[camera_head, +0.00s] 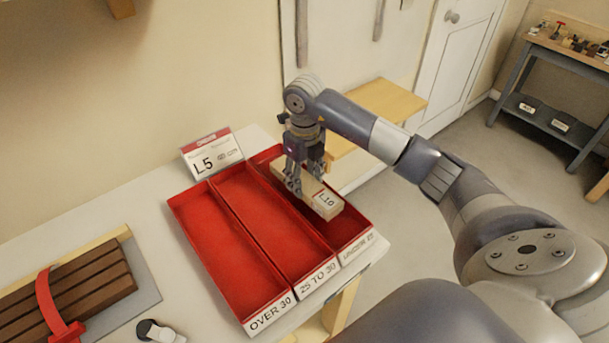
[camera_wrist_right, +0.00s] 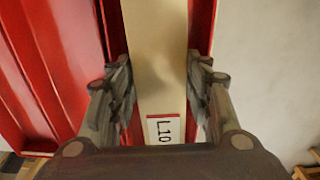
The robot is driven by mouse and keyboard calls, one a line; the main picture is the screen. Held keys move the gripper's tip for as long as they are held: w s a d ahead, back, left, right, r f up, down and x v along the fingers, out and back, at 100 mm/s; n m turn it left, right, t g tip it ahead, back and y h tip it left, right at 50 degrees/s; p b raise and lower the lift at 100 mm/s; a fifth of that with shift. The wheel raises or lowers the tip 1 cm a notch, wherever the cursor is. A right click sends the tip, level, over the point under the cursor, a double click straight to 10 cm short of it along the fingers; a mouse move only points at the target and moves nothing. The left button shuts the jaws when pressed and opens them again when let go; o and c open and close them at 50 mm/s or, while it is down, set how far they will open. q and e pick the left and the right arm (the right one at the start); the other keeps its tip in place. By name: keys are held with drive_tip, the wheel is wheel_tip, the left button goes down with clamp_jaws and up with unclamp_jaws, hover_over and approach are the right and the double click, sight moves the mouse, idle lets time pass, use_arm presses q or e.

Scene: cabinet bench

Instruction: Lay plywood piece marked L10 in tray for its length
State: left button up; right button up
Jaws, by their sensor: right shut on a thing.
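The plywood piece marked L10 (camera_head: 326,200) is a pale block with a red-edged label on its near end. My right gripper (camera_head: 303,180) is shut on its sides, and the wrist view shows a finger on each side of the piece (camera_wrist_right: 160,45). The piece lies lengthwise over the right compartment of the red tray (camera_head: 247,238), the one labelled "UNDER 25" (camera_head: 357,247). I cannot tell whether it touches the compartment floor. The "25 TO 30" (camera_head: 318,278) and "OVER 30" (camera_head: 270,314) compartments look empty. My left gripper is not in view.
A sign reading L5 (camera_head: 211,153) stands behind the tray. Dark wooden strips (camera_head: 75,290) with a red strap lie at left, near a small black-and-white object (camera_head: 155,331). The pale bench (camera_head: 150,225) is clear between strips and tray.

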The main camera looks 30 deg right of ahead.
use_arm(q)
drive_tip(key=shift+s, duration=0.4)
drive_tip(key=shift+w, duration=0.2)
use_arm(e)
drive_tip(key=shift+f, duration=0.1)
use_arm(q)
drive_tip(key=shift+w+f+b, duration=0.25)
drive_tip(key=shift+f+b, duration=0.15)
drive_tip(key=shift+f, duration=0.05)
use_arm(e)
drive_tip(key=shift+f, duration=0.45)
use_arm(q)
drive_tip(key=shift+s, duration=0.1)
use_arm(e)
drive_tip(key=o, duration=1.1)
drive_tip(key=shift+o, duration=0.2)
